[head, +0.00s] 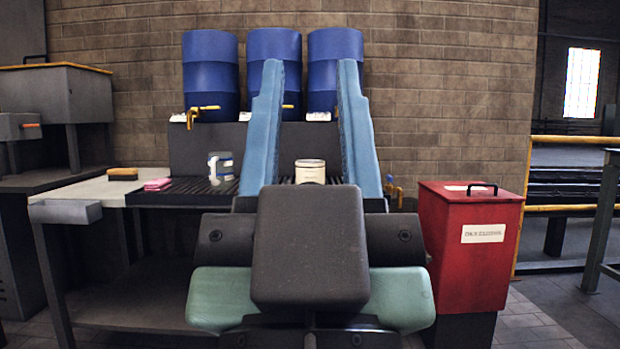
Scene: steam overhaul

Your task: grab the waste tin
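A second pale tin (221,167) with a blue-green band stands on the same rack to the left. No readable label shows which one is the waste tin. My gripper (310,95) is open, with two long blue fingers pointing up and away. The cream tin shows in the gap between them, apart from both. I cannot tell how far beyond the fingers it stands.
Three blue drums (211,75) with brass taps stand behind the rack. A red lidded bin (469,250) with a handle and label stands at right.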

